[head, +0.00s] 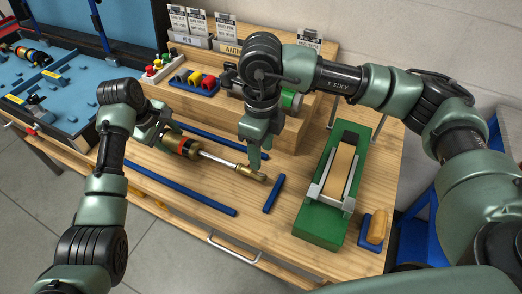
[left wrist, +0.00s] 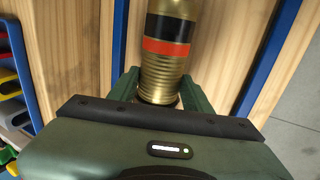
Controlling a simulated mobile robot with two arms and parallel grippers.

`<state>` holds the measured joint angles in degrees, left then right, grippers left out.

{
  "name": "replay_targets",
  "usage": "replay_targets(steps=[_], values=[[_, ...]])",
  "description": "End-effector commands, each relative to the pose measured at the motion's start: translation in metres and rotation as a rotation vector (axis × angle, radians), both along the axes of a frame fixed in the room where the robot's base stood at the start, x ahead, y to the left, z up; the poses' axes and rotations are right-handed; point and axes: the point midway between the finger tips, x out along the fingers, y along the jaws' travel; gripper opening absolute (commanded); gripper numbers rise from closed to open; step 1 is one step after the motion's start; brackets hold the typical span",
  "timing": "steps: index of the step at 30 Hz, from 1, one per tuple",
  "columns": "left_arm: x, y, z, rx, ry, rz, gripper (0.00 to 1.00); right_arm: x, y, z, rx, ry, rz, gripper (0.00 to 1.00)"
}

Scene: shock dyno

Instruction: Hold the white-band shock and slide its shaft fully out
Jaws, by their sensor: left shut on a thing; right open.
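A shock (head: 186,147) lies along the wooden bench, with a brass body, a black band and a red-orange band; I can make out no clear white band. A thin silver shaft (head: 220,160) extends from the body to a brass end fitting (head: 250,173). My left gripper (head: 163,139) is shut on the body's ribbed far end, and its fingers flank the body in the left wrist view (left wrist: 158,97). My right gripper (head: 257,160) is open, pointing down at the brass end fitting; its fingers partly overlap, so contact is unclear.
Blue rails (head: 190,190) lie on the bench around the shock, with a short one (head: 273,194) right of the fitting. A green fixture (head: 318,222) and a wooden-handled blue block (head: 374,230) stand right. A blue rack (head: 197,84) and stepped wooden shelf (head: 290,137) are behind.

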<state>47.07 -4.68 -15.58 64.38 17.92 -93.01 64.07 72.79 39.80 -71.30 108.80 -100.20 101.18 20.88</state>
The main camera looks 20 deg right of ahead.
Motion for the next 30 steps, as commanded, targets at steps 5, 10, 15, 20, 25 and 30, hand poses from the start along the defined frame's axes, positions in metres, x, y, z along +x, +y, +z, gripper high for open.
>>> replay_targets(steps=[5, 10, 15, 20, 25, 30], values=[[-0.001, -0.001, -0.001, -0.002, 0.005, -0.001, 0.74, 0.000, 0.000, 0.000, 0.001, -0.001, 0.000, 0.47], [-0.001, -0.001, -0.001, -0.002, 0.003, 0.000, 0.74, 0.000, 0.000, 0.000, 0.001, -0.001, 0.000, 0.47], [-0.001, 0.001, 0.005, -0.001, 0.001, -0.001, 0.74, 0.000, 0.000, 0.000, 0.001, -0.001, 0.000, 0.47], [-0.007, 0.006, 0.028, -0.003, -0.001, 0.000, 0.74, 0.000, 0.000, 0.001, 0.001, -0.001, 0.000, 0.47], [-0.014, 0.013, 0.054, -0.002, 0.001, -0.001, 0.74, 0.000, 0.000, 0.001, 0.001, -0.001, 0.000, 0.47], [-0.018, 0.017, 0.070, -0.002, 0.002, 0.000, 0.74, 0.000, 0.000, 0.000, 0.001, -0.001, 0.000, 0.47]])
